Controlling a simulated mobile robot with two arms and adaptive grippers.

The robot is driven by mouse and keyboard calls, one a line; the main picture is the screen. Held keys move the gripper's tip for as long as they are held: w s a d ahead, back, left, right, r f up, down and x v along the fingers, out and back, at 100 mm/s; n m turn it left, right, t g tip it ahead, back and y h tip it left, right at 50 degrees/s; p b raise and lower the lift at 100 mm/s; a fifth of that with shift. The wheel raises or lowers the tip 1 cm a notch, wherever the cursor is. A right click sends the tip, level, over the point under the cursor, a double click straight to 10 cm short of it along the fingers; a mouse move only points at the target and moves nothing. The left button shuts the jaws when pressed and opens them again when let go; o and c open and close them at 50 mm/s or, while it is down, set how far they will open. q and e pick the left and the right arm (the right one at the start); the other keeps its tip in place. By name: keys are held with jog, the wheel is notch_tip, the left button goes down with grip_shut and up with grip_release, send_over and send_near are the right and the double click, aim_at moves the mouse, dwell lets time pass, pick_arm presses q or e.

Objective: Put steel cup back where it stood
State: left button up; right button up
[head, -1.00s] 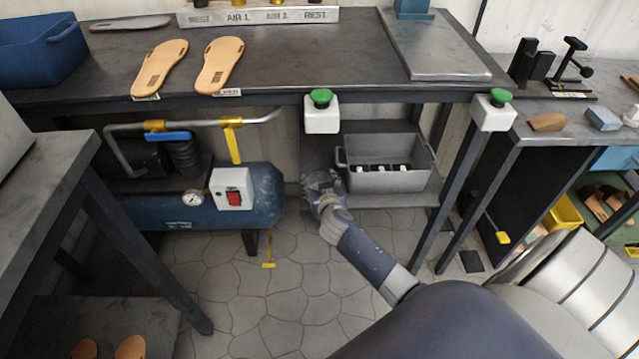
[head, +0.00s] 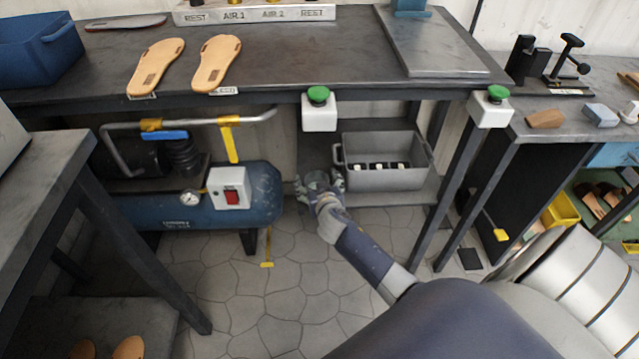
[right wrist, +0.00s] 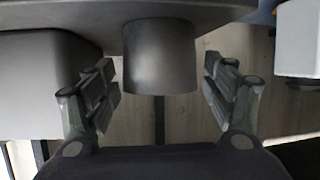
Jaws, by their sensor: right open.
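The steel cup (right wrist: 158,58) is a plain dark grey cylinder in the right wrist view, seen upside down there with its base against the shelf surface (right wrist: 215,12). My right gripper (right wrist: 160,88) is open, with one finger on each side of the cup and a visible gap on both sides. In the head view my right gripper (head: 319,180) is low under the bench, at the left end of the lower shelf (head: 385,198). The cup is largely hidden by the gripper there. My left gripper is not in view.
A grey bin (head: 385,180) with several small items stands on the shelf just right of my right gripper. A blue compressor tank (head: 200,205) is to the left. A white box with a green button (head: 319,112) hangs above. Open floor lies in front.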

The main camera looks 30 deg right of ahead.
jog(key=shift+s+a+r+p, duration=0.2)
jog(key=shift+s+r+p, duration=0.1)
jog(key=shift+s, duration=0.1)
jog(key=p+v, duration=0.2)
jog(key=v, duration=0.9)
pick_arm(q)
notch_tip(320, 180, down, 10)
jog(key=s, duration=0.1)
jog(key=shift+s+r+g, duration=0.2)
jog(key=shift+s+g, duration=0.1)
pick_arm(e)
jog(key=s+a+f+n+g+y, duration=0.2)
jog(key=s+a+f+g, duration=0.3)
jog(key=s+f, duration=0.5)
jog(key=s+a+f+n+g+y, duration=0.3)
jog(key=s+a+f, duration=0.5)
jog(key=s+f, duration=0.3)
jog(key=s+n+g, duration=0.1)
jog(key=s, duration=0.1)
jog(key=shift+s+g, duration=0.3)
jog(key=shift+g, duration=0.1)
jog(key=shift+a, duration=0.1)
